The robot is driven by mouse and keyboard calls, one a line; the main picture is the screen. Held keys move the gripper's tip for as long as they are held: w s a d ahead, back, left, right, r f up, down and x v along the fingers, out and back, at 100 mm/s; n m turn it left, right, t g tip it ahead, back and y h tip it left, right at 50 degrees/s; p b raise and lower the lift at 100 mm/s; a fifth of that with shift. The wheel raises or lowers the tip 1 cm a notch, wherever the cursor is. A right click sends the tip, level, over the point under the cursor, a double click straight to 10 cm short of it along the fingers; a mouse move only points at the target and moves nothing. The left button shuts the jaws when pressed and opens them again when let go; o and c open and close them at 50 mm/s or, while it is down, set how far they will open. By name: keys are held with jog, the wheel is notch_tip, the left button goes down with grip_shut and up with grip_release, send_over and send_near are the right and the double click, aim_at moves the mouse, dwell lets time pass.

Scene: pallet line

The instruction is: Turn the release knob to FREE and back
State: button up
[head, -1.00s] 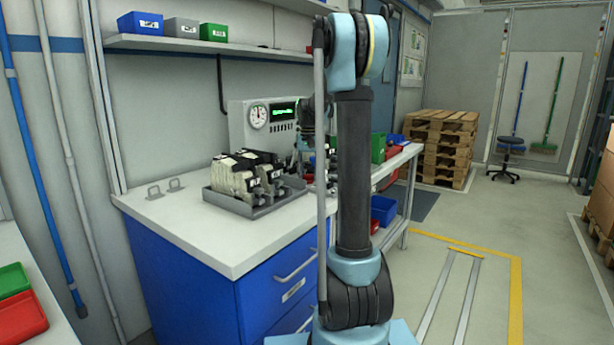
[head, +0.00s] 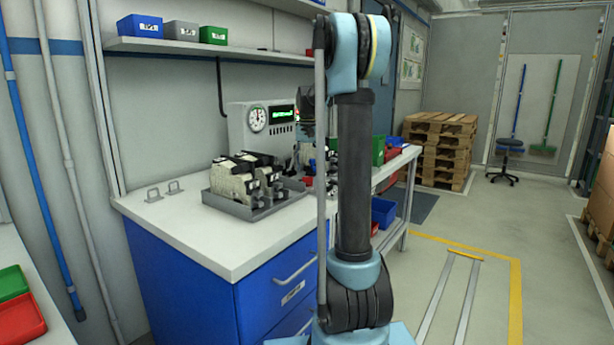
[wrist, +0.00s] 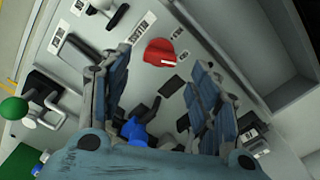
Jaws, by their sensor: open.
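A red knob (wrist: 160,52) sits on a grey panel (wrist: 140,77) in the wrist view, with small labels and dark marks around it. My gripper (wrist: 158,66) is open, with a finger on either side of the knob's line of view. Nothing is between the fingers that I can see held, and contact with the knob cannot be told. In the head view my arm hides most of the panel area, and I cannot make out the knob there.
The wrist view also shows a blue knob (wrist: 134,130), a green ball handle (wrist: 14,108) and a black lever (wrist: 118,16). In the head view, a grey tray (head: 256,208) of valve-like units stands on the bench (head: 190,232), beside a gauge box (head: 240,130).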

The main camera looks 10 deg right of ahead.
notch_tip(320, 180, up, 7)
jog(key=shift+r, duration=0.15)
dwell(0.4)
